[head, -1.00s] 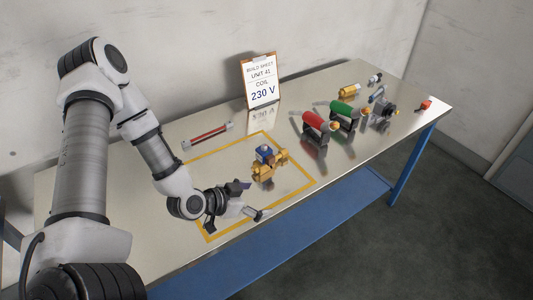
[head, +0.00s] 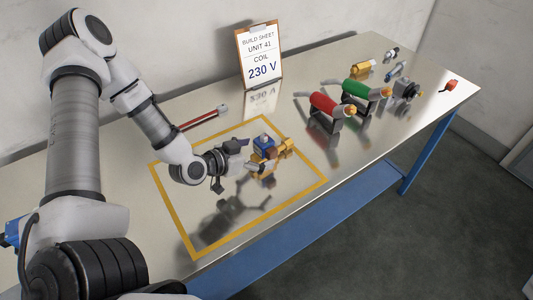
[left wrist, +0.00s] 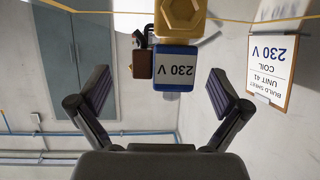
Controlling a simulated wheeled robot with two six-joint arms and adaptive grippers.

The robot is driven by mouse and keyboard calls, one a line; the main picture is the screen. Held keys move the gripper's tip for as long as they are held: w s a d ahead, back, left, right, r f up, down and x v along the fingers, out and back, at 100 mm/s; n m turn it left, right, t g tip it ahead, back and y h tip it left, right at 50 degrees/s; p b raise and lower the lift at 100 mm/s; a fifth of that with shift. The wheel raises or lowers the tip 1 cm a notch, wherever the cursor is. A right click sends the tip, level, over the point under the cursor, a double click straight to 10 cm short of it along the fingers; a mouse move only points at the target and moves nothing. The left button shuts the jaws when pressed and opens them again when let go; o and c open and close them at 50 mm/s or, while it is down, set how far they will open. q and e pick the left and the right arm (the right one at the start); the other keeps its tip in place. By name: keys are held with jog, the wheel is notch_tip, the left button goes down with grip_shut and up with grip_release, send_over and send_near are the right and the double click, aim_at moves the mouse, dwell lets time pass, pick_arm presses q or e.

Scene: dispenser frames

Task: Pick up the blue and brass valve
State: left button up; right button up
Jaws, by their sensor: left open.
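The blue and brass valve (head: 284,147) stands inside the yellow outline on the bench. Its blue coil block (head: 263,141) is on top of the brass body. In the left wrist view the coil (left wrist: 176,66) shows "230 V" upside down, with a brass hex part (left wrist: 181,17) and a brown block (left wrist: 142,64) beside it. My left gripper (head: 247,157) is open at the valve's left side. In the left wrist view its two fingers (left wrist: 160,92) lie either side of the coil, with clear gaps. My right gripper is out of view.
A build sheet (head: 261,56) reading "230 V" stands at the back. A red-grey bar (head: 200,119) lies behind my left arm. A red-bodied device (head: 323,104), a green-bodied one (head: 356,90) and several small parts stand to the right. The bench front inside the yellow outline (head: 249,224) is free.

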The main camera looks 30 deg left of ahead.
aim_at(271, 149)
pick_arm(q)
jog(key=shift+w+d, duration=0.25)
jog(key=shift+w, duration=0.05)
jog(key=x, duration=0.3)
jog(key=shift+w+d, duration=0.15)
jog(key=shift+w, duration=0.15)
jog(key=shift+w+f, duration=0.2)
jog(key=shift+w, duration=0.1)
jog(key=shift+s+r, duration=0.1)
jog(key=shift+s, duration=0.1)
jog(key=c, duration=1.8)
jog(key=shift+r, duration=0.1)
